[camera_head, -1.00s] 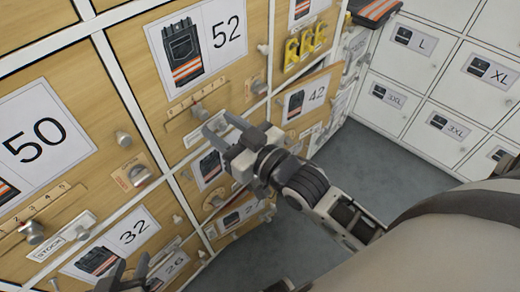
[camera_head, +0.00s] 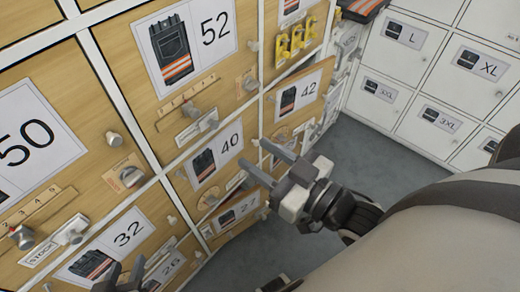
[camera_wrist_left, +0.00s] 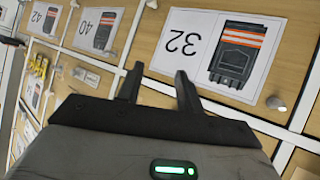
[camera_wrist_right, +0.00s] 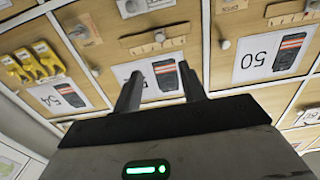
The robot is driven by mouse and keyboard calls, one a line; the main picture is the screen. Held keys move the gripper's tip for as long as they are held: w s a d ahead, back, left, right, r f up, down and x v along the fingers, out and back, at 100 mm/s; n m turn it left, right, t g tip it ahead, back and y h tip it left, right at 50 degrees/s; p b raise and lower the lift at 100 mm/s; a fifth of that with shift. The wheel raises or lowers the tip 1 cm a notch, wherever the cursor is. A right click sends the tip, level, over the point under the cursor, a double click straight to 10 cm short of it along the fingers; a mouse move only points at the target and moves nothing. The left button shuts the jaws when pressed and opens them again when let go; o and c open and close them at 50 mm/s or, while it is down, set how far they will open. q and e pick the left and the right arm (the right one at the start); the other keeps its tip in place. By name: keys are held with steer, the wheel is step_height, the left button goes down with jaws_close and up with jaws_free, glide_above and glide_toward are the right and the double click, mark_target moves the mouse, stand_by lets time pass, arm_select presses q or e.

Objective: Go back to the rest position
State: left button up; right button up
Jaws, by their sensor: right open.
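My right gripper (camera_head: 253,153) is open and empty in the head view. It is in front of the wooden locker wall, by the door labelled 40 (camera_head: 215,152). In the right wrist view its two fingers (camera_wrist_right: 160,90) are apart with nothing between them. My left gripper (camera_head: 127,268) shows only partly at the bottom edge of the head view, near the door labelled 32 (camera_head: 128,235). In the left wrist view its two fingers (camera_wrist_left: 157,85) are apart and empty, with the 32 label behind them.
The door labelled 42 (camera_head: 297,97) seems to stand slightly ajar. Knobs and sliders, such as the slider at door 52 (camera_head: 190,97), stick out from the wall. White lockers (camera_head: 400,85) stand at the right. Grey floor (camera_head: 375,155) is clear between.

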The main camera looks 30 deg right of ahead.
steer(key=s+a+f+m+g+h+p, duration=0.1)
steer(key=f+g, duration=0.5)
steer(key=f, duration=0.7)
steer(key=shift+s+a+m+h+p, duration=0.2)
steer(key=shift+a+m+h+p, duration=0.2)
steer(key=shift+a+h+p, duration=0.45)
steer(key=shift+a, duration=0.15)
stand_by(1.3)
